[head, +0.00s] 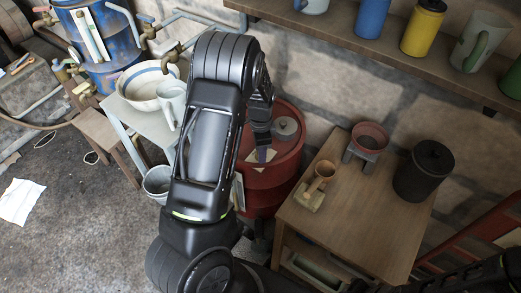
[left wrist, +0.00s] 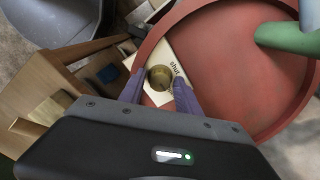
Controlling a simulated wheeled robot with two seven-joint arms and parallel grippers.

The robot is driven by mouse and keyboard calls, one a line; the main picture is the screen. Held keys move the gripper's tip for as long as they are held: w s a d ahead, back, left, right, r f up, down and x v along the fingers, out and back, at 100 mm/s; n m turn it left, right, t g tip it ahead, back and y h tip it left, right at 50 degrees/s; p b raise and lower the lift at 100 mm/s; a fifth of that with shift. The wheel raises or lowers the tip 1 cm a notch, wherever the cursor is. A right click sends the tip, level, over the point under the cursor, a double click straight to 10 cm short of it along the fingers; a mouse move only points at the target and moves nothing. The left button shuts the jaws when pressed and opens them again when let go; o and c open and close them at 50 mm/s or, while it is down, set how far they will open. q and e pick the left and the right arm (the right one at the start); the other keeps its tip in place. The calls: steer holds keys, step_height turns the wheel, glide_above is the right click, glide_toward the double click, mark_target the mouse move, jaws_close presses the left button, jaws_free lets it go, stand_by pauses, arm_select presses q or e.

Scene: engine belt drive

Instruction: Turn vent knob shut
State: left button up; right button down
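The vent knob (left wrist: 160,78) is a small round brass-coloured knob on top of the red drum (left wrist: 215,55). A pale label (left wrist: 178,62) around it bears the word "shut". My left gripper (left wrist: 158,98) has its two purple fingers apart, one on each side of the knob; I cannot tell whether they touch it. In the head view the red drum (head: 283,170) stands beside the wooden table, and my left gripper (head: 262,152) points down at its lid. The arm and fingers hide the knob there. My right gripper is not clearly visible.
A green pipe-like part (left wrist: 290,38) rises from the lid. A shelf (head: 380,48) runs above.

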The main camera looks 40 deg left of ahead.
arm_select(q)
jaws_close()
steer(key=shift+n, duration=0.5)
steer(key=n+b, duration=0.1)
steer(key=n, duration=0.1)
steer(key=shift+n, duration=0.3)
steer(key=n+b, duration=0.1)
steer(key=n, duration=0.2)
steer(key=shift+n, duration=0.3)
steer(key=n+b, duration=0.1)
steer(key=n, duration=0.9)
steer(key=shift+n, duration=0.4)
